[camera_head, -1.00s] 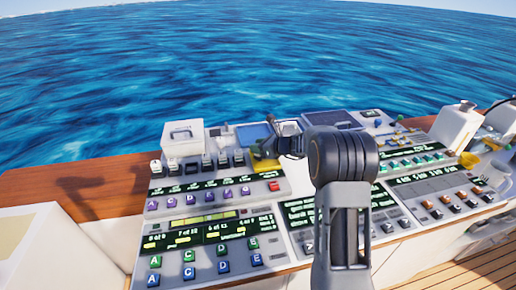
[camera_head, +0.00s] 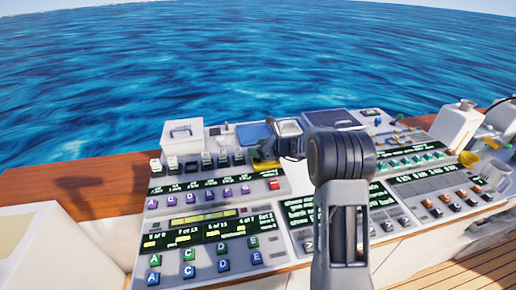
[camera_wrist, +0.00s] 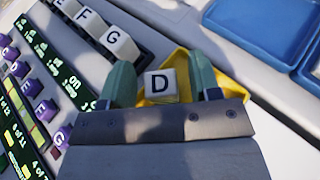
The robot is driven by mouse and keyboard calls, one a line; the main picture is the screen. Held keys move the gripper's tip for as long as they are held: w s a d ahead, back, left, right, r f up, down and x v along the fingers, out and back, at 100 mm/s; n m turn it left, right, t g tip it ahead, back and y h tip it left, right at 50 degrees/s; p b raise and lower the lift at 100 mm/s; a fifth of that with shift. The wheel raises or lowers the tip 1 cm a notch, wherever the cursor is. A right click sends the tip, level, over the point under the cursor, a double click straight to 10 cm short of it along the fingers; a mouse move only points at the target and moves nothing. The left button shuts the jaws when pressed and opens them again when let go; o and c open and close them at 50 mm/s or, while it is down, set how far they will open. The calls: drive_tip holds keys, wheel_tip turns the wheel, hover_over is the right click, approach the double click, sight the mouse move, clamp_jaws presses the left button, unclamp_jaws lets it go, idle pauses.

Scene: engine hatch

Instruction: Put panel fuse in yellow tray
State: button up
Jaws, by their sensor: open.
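A white block marked D (camera_wrist: 160,84), which looks like the panel fuse, shows in the wrist view against the yellow tray (camera_wrist: 178,62). My gripper (camera_wrist: 162,80) is open, with one greenish fingertip on each side of the block. The gripper body hides the near part of the block and tray. In the head view, the yellow tray (camera_head: 263,165) shows as a small patch at the back of the console, partly behind my gripper (camera_head: 270,152). The block cannot be made out there.
A row of white lettered blocks (camera_wrist: 118,42) stands left of the tray in the wrist view. Blue recessed panels (camera_wrist: 262,25) lie to the right. The head view shows a white box (camera_head: 182,136) at the console's back left and a white container (camera_head: 455,125) at right.

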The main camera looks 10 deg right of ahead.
drive_tip(key=shift+r, duration=0.1)
drive_tip(key=shift+r+p, duration=0.25)
drive_tip(key=shift+p, duration=0.05)
drive_tip(key=b+v, duration=0.1)
drive_tip(key=v, duration=1)
drive_tip(key=s+a+n+g+h, duration=0.3)
drive_tip(key=s+a+n+g, duration=0.45)
drive_tip(key=s+n, duration=0.75)
drive_tip(key=s+n+t+h, duration=0.1)
drive_tip(key=s+n+h, duration=0.5)
drive_tip(key=s+n, duration=0.6)
drive_tip(key=shift+d+h, duration=0.3)
drive_tip(key=shift+d, duration=0.2)
drive_tip(key=shift+t, duration=0.25)
